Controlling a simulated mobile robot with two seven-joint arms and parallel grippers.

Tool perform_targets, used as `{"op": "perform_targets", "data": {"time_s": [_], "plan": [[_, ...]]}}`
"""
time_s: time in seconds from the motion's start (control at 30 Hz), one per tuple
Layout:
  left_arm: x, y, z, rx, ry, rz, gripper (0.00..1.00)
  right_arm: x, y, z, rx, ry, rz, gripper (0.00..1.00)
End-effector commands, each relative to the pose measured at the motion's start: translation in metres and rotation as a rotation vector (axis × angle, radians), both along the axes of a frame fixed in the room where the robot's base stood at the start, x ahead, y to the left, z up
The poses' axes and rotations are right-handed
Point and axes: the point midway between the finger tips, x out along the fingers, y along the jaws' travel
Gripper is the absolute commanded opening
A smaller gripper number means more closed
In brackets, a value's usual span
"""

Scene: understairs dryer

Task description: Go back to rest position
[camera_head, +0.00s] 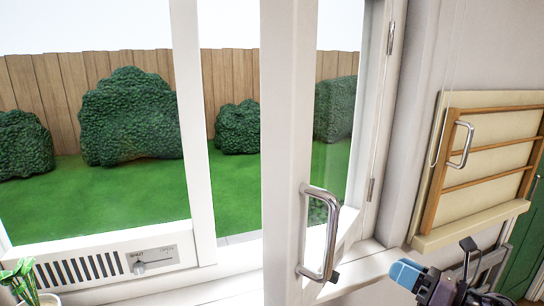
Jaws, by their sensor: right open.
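My right gripper (437,262) is at the lower right, with a blue pad on one finger. It is open, and nothing shows between its fingers. It is to the right of the window handle (331,235) and apart from it in the picture. The handle is a metal bar on the white window sash (288,120). The sash is hinged on the right and appears swung inward, standing ajar. My left gripper is out of view.
A cream wall-mounted rack (480,210) with wooden bars and a metal handle (462,146) hangs at the right, close to my right gripper. A green potted plant (20,280) stands at lower left.

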Motion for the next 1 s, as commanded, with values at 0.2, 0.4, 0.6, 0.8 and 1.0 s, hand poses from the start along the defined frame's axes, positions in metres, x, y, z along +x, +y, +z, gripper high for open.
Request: {"op": "perform_targets", "data": {"time_s": [0.2,0.4,0.6,0.8,1.0], "plan": [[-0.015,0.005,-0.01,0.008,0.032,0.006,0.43,0.015,-0.017,-0.004,0.526,0.344,-0.153,0.47],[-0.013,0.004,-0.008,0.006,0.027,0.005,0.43,0.001,-0.034,-0.064,1.164,0.74,-0.331,0.47],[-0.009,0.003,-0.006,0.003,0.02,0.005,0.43,-0.045,-0.038,-0.148,1.731,1.047,-0.522,0.47],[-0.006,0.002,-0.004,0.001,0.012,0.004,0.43,-0.111,-0.027,-0.221,2.132,1.216,-0.708,0.47],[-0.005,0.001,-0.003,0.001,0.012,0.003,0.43,-0.172,-0.015,-0.264,2.32,1.241,-0.835,0.47]]}}
